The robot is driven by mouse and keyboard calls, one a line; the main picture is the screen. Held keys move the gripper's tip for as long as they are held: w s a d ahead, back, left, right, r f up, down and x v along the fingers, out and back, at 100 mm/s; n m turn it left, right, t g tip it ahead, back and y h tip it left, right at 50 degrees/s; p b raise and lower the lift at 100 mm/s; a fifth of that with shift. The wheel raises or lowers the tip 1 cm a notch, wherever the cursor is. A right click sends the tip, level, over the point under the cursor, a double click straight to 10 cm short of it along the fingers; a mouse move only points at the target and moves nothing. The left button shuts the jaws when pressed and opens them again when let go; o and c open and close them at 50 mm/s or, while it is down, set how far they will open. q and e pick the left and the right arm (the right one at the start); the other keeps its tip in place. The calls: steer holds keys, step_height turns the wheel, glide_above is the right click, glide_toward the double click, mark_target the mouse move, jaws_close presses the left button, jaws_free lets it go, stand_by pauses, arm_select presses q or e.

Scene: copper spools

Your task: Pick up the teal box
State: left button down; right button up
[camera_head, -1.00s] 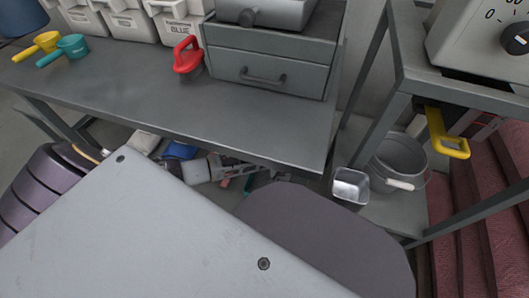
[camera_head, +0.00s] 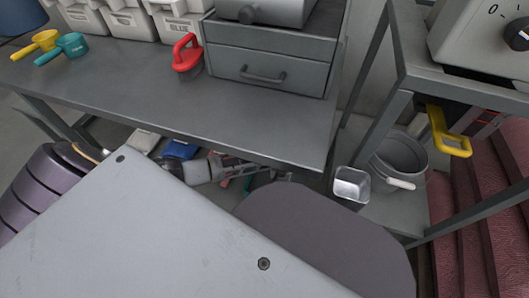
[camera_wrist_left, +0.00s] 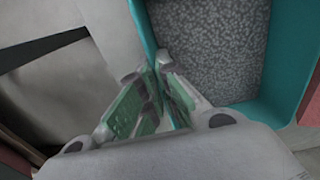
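The teal box (camera_wrist_left: 296,60) fills the right of the left wrist view; it is open-topped and filled with grey grainy material. My left gripper (camera_wrist_left: 151,72) is at the box's left wall, with its green-padded fingertips close together on either side of the wall. It looks shut on that wall, though the contact is partly hidden. In the head view my left gripper (camera_head: 274,176) is below the bench, with a small teal patch (camera_head: 249,184) beside it; most of the box is hidden there. My right gripper is not in view.
The grey bench (camera_head: 240,125) stands above my left arm, its front edge close by. A blue item (camera_head: 180,149) lies beside the arm under the bench. A metal container (camera_head: 351,184) and a bucket (camera_head: 400,160) stand to the right.

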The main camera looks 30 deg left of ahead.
arm_select(q)
steer(key=shift+r, duration=0.1)
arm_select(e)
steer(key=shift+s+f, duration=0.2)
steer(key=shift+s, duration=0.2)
arm_select(q)
steer(key=shift+r+p, duration=0.85)
steer(key=shift+r, duration=0.5)
step_height(320, 180, up, 4)
steer(key=shift+r+p, duration=0.25)
steer(key=shift+p, duration=0.95)
steer(key=shift+r+p, duration=0.65)
steer(key=shift+r, duration=0.7)
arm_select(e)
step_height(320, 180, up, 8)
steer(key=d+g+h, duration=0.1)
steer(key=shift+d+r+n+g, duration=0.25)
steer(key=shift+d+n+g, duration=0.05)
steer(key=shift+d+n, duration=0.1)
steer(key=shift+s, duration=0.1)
